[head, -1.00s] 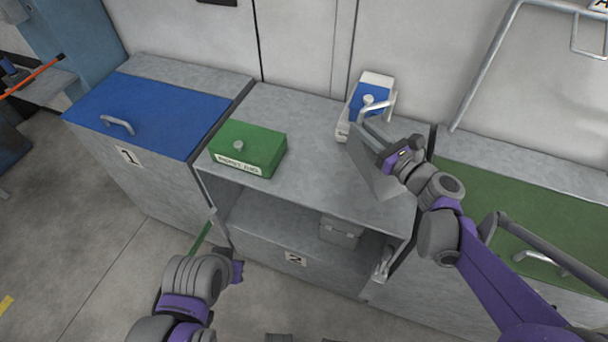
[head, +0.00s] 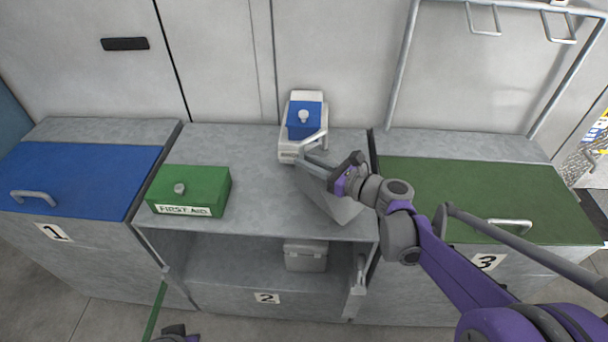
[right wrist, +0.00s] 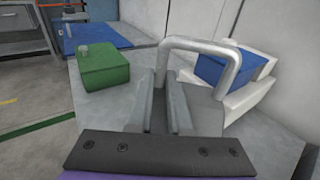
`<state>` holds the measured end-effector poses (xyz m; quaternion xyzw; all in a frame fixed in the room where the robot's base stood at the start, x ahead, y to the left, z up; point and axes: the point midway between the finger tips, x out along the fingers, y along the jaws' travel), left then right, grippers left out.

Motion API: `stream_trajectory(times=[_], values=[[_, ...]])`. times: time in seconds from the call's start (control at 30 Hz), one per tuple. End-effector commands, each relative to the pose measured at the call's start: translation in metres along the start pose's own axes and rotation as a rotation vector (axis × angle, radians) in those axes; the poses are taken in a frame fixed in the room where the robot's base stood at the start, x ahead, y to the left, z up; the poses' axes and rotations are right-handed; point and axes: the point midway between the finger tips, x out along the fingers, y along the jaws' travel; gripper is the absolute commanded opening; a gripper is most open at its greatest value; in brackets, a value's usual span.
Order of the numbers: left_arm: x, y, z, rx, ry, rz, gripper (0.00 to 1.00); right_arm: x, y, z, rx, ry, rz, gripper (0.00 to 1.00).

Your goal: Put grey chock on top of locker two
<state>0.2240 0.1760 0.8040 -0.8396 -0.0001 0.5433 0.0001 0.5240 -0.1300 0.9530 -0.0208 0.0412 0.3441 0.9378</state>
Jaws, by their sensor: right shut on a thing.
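The grey chock (head: 338,208) is a wedge with a bent bar handle, at the right part of the top of locker two (head: 262,210). My right gripper (head: 312,163) is shut on its handle. In the right wrist view the chock's handle (right wrist: 205,44) rises beyond the fingers (right wrist: 165,112). The chock is low over the top or resting on it; I cannot tell which. My arm and gripper hide part of it. Only a small piece of my left arm shows at the bottom edge of the head view; its gripper is out of sight.
A green first aid box (head: 190,190) stands left on locker two. A white holder with a blue box (head: 304,120) stands behind the chock. Locker two's open front holds a grey case (head: 305,256). Blue-lidded locker one (head: 75,178) and green-lidded locker three (head: 470,190) flank it.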

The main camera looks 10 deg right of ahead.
Motion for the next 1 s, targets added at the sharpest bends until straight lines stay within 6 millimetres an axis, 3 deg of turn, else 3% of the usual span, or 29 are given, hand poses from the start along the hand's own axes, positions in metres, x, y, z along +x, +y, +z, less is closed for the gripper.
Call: stream_trajectory(times=[0.3, 0.67, 0.7, 0.87, 1.0], values=[[0.008, 0.0, 0.004, 0.0, -0.003, 0.0, 0.0, 0.004, 0.0, -0.035, 0.0, -0.001, 0.0, 0.0], [0.01, 0.0, 0.005, 0.0, -0.003, 0.0, 0.0, 0.004, 0.001, -0.038, 0.0, -0.001, 0.0, 0.0], [0.01, 0.0, 0.005, 0.0, -0.004, 0.0, 0.0, 0.004, 0.001, -0.04, 0.0, 0.0, 0.0, 0.19], [0.009, 0.0, 0.005, 0.0, -0.003, 0.0, 0.0, 0.004, 0.001, -0.039, 0.0, 0.0, 0.0, 0.47], [0.009, 0.0, 0.005, 0.0, -0.003, 0.0, 0.0, 0.004, 0.001, -0.039, 0.0, 0.0, 0.0, 0.47]])
